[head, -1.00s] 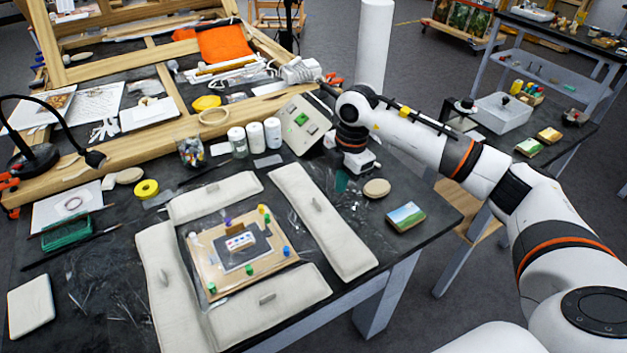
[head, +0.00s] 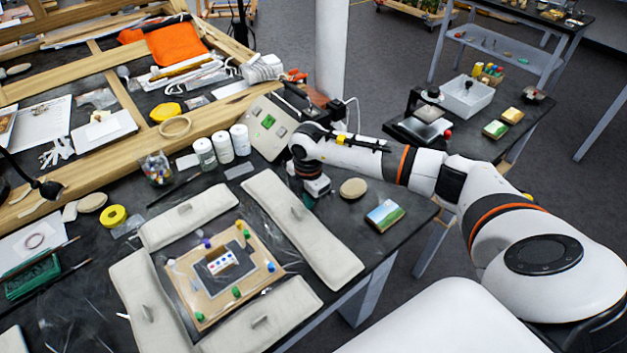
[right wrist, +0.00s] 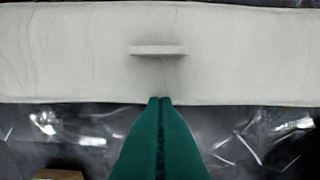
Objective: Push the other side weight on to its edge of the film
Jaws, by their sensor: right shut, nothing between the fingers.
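Pale cloth-covered weights lie around a wooden board (head: 190,300) holding a small painted piece (head: 222,264). The right weight (head: 325,245) lies along the board's right side, with clear film showing beside it. The back weight (head: 190,217), left weight (head: 140,300) and front weight (head: 290,303) lie along the other sides. My right gripper (head: 308,203) is low, just right of the right weight. In the right wrist view its green fingers (right wrist: 160,100) are shut and empty, tips at the weight's (right wrist: 70,50) long edge; I cannot tell if they touch. The left gripper is out of view.
A round tan disc (head: 353,188) and a small landscape block (head: 385,215) lie right of my right gripper. White jars (head: 222,143) and a grey sloped device (head: 268,125) stand behind. The black table's right edge is close by.

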